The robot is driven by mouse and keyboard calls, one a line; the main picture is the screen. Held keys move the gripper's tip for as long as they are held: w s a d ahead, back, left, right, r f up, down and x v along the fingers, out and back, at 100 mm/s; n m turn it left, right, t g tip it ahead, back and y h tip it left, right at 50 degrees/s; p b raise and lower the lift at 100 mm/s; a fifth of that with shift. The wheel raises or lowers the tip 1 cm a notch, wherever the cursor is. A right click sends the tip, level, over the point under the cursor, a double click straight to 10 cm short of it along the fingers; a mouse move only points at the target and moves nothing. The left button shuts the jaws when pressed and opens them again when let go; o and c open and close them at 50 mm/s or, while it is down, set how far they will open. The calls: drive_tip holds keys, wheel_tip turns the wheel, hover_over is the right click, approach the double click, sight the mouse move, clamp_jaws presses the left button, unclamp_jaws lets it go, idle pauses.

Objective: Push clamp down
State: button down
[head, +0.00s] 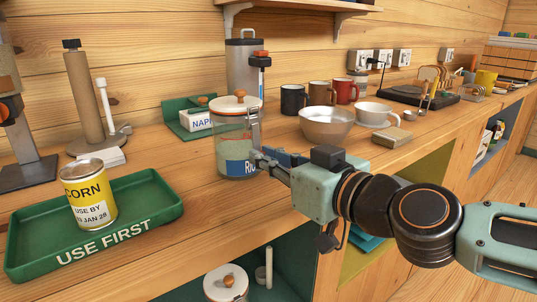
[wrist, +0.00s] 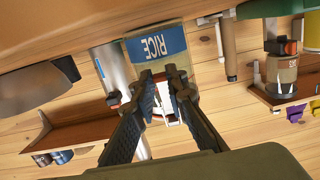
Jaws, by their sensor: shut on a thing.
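A glass jar (head: 234,145) with a blue label, reading RICE in the wrist view (wrist: 155,47), stands on the wooden counter. Its white lid (head: 228,105) with an orange knob sits on top. The metal clamp (head: 255,126) is on the jar's right side, running from lid level down the glass. My gripper (head: 263,160) reaches in from the right, beside the jar at label height. Its fingers (wrist: 167,92) are shut on the clamp, with a pale part showing between them in the wrist view. The clamp's lower end is hidden by the fingers.
A green napkin holder (head: 182,122) and grey canister (head: 241,65) stand behind. A green tray (head: 150,198) with a corn can (head: 88,194) is at left. Bare counter lies in front of the jar.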

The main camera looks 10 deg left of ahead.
drive_tip(key=shift+w+a+f+y, duration=0.1)
drive_tip(key=shift+a+f+y, duration=0.1)
drive_tip(key=shift+y, duration=0.2)
drive_tip(key=shift+a+t+y, duration=0.25)
drive_tip(key=shift+t+y, duration=0.05)
drive_tip(key=shift+t, duration=0.1)
drive_tip(key=c, duration=1.9)
unclamp_jaws()
drive_tip(key=shift+c, duration=0.2)
wheel_tip(320, 180, up, 10)
